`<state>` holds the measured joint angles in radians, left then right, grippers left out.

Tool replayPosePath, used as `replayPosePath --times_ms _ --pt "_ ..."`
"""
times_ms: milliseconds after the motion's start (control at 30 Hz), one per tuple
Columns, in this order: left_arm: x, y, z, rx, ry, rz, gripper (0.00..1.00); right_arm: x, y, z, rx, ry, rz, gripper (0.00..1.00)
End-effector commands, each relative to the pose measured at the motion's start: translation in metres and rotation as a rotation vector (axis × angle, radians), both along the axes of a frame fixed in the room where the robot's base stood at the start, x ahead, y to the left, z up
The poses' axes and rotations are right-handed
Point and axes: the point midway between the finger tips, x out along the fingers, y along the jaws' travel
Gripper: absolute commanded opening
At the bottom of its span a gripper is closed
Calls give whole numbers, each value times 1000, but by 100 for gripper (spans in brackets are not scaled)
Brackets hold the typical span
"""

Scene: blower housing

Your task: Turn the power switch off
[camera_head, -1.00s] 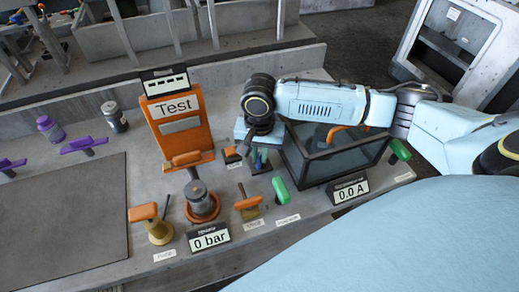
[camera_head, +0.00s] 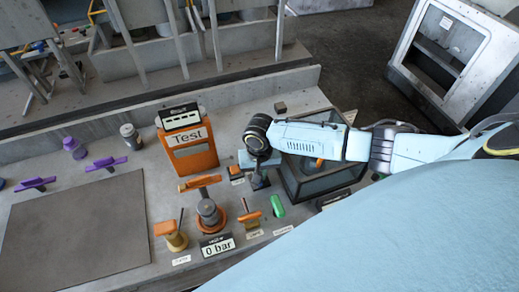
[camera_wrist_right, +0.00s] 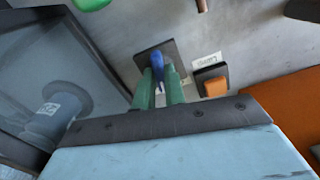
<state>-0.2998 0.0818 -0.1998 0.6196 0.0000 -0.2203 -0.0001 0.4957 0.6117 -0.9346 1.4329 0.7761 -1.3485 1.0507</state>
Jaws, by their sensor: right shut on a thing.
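A switch with a blue lever (camera_wrist_right: 158,66) stands on a dark square base plate (camera_wrist_right: 146,56) in the right wrist view. My right gripper (camera_wrist_right: 160,82) has its two green fingers around the blue lever, one on each side, and is shut on it. In the head view the same gripper (camera_head: 259,178) points down at the bench beside the glass-sided box, and the arm hides most of the switch. Whether the lever is in its on or off position cannot be told. My left gripper is not in view.
A small orange switch (camera_wrist_right: 214,86) sits close beside the gripper, with a small label (camera_wrist_right: 207,60) near it. Around are the orange Test panel (camera_head: 190,150), glass-sided box (camera_head: 318,185), green handle (camera_head: 277,206), orange-handled valve (camera_head: 171,236) and 0 bar display (camera_head: 217,247).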

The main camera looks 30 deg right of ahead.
Motion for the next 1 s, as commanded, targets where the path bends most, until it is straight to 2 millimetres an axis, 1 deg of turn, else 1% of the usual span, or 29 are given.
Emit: replayPosePath --times_ms 33,167,400,700,1000 --pt "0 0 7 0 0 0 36 0 0 3 0 1 19 0" --pt "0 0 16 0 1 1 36 0 -1 3 -2 1 92 0" --pt "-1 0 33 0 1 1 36 0 0 3 0 1 308 0" --pt "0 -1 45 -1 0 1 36 1 -1 2 0 0 547 0" --pt "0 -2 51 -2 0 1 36 1 -1 1 0 -2 684 0"
